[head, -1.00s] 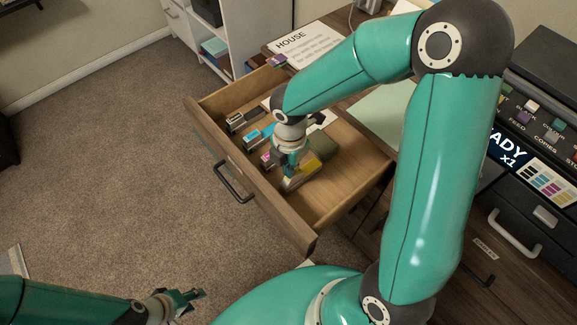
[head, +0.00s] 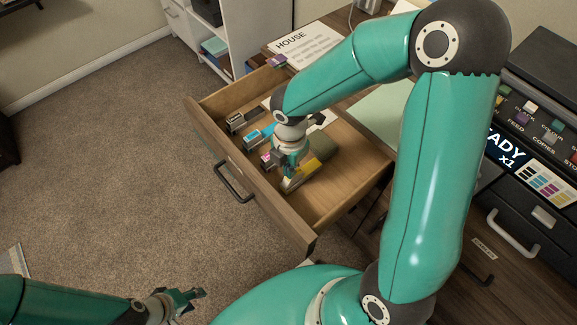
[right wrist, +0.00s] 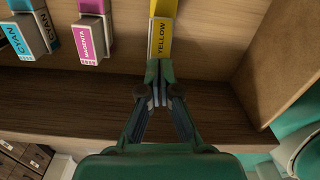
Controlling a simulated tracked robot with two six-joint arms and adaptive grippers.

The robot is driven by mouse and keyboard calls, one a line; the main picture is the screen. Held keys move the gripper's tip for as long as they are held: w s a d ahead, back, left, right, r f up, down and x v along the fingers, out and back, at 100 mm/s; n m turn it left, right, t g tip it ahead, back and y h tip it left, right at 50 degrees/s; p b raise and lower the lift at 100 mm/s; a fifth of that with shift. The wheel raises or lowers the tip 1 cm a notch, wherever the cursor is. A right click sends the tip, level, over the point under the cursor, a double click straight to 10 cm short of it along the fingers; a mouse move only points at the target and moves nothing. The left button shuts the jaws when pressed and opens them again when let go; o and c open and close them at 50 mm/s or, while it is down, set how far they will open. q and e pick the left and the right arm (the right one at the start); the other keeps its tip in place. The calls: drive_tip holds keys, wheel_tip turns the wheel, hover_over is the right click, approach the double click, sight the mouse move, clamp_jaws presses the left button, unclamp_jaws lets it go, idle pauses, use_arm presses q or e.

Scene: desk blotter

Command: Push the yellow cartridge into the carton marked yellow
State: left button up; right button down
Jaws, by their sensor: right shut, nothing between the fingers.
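The yellow piece (head: 303,174) lies in the open drawer, nearest the drawer's right side. In the right wrist view its yellow face (right wrist: 163,38) reads YELLOW and its near end is grey. I cannot tell where the cartridge ends and the carton begins. My right gripper (right wrist: 158,78) is shut and empty, its tips right at that grey end; contact is not certain. In the head view my right gripper (head: 287,173) partly hides the yellow piece. My left gripper (head: 192,300) is open and empty, low over the carpet, outside the drawer.
The magenta piece (right wrist: 92,32) and cyan piece (right wrist: 28,35) lie left of the yellow one. A dark-labelled piece (head: 236,122) sits farther left. The drawer's front wall (head: 250,178) and right wall (right wrist: 285,60) are close. Bare drawer floor (head: 345,180) lies right of the yellow piece.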

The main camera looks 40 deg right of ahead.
wheel_tip(320, 180, up, 2)
drive_tip(key=shift+r+p, duration=0.1)
drive_tip(key=shift+p, duration=0.55)
wheel_tip(320, 180, up, 12)
drive_tip(key=shift+f, duration=0.25)
